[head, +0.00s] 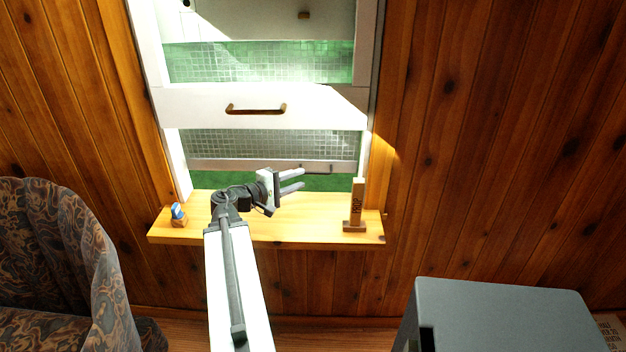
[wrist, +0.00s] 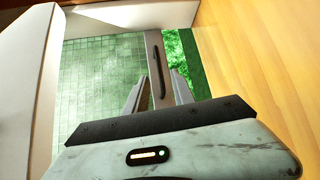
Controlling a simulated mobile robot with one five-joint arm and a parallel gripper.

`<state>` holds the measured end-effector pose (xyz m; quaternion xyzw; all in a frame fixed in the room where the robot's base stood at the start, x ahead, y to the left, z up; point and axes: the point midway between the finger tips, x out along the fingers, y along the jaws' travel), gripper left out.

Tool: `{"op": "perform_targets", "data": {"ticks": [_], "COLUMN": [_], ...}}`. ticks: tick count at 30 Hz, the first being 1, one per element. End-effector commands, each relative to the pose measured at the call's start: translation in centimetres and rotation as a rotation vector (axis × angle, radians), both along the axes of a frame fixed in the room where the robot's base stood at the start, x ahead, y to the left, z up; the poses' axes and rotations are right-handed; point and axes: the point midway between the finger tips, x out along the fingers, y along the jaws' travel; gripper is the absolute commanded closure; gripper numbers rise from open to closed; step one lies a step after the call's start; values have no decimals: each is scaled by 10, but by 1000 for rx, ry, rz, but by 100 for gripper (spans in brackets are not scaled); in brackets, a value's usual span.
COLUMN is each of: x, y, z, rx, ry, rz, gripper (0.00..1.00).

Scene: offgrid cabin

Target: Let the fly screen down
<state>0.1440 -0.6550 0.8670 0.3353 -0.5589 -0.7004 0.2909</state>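The fly screen (head: 275,144) is a grey-green mesh hanging in the lower part of the window; it also shows in the wrist view (wrist: 100,85). Its pale bottom bar (head: 235,165) hangs a little above the sill, with a strip of green showing below. A small dark handle (head: 317,170) is on the bar; it also shows in the wrist view (wrist: 158,62). My gripper (head: 303,179) is open and empty, in front of the bar and left of the handle. In the wrist view the bar lies in line with the gap between my fingers; I cannot tell whether they touch it.
The wooden sill (head: 300,222) carries a small blue-and-white item (head: 178,213) at left and an upright wooden block (head: 357,205) at right. A white sash with a brown handle (head: 256,109) is above. A patterned armchair (head: 60,270) and a grey box (head: 505,310) stand in front.

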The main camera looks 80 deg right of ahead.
Motion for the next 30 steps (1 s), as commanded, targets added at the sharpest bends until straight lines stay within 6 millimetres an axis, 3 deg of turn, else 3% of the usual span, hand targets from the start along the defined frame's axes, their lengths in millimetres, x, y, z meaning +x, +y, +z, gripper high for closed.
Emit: {"op": "perform_targets", "data": {"ticks": [13,24,25,28,30], "x": [-47,-56,-56,-56,-56], "y": [-54,-62,-62,-62,-62], "z": [-10,-10,-10,-10,-10], "rx": [0,1,1,1,1], "ry": [-2,-1,-1,-1,-1], "rz": [-13,-12,-12,-12,-12], "gripper": [70,70,73,100,100]}}
